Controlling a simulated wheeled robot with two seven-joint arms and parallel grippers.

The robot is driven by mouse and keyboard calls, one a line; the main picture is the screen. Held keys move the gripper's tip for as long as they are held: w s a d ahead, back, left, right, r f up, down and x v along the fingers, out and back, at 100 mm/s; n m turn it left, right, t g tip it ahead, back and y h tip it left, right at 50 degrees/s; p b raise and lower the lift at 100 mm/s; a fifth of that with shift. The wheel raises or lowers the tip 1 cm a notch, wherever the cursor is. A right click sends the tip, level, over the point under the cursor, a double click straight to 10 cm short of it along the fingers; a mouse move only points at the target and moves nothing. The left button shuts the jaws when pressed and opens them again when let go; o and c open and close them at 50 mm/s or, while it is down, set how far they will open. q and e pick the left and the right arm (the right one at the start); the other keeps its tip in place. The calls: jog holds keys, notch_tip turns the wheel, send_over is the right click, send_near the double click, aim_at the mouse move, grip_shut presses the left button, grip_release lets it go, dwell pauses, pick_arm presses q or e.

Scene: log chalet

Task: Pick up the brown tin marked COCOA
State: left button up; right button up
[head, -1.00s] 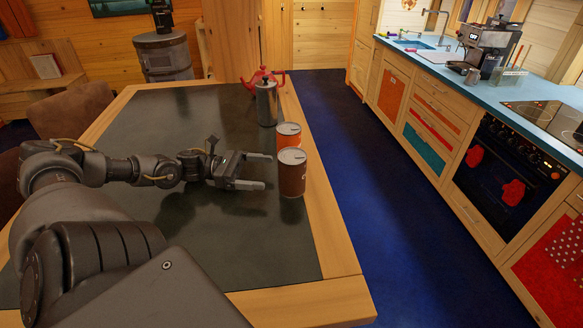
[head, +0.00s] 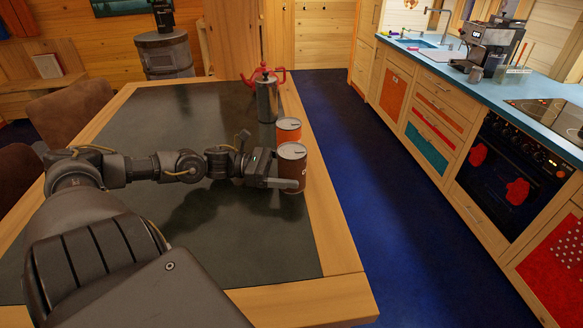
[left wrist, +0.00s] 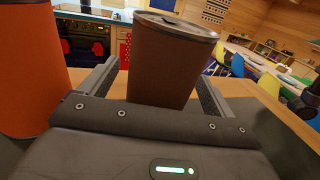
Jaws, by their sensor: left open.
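The brown tin (head: 291,164) stands upright near the right edge of the table, with a grey lid. My left gripper (head: 287,183) is at the tin, low on its side, with one finger showing in front of it. In the left wrist view the brown tin (left wrist: 165,65) stands between the two open fingers (left wrist: 158,85). I cannot see the jaws pressing on it. The marking on the tin is mostly hidden or too small to read. My right gripper is not in view.
An orange tin (head: 288,130) stands right behind the brown one; it also shows at the left in the left wrist view (left wrist: 30,70). The dark tabletop (head: 200,240) is otherwise clear.

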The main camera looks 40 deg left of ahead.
aim_at(294, 154)
pick_arm(q)
jog(key=shift+w+d, duration=0.35)
jog(key=shift+d, duration=0.15)
jog(key=c, duration=1.2)
jog(key=shift+o, duration=0.2)
notch_tip(294, 154, up, 5)
jog(key=shift+f, duration=0.1)
notch_tip(294, 154, up, 4)
jog(key=shift+r+p, duration=0.15)
jog(key=shift+p, duration=0.9)
jog(key=shift+r, duration=0.5)
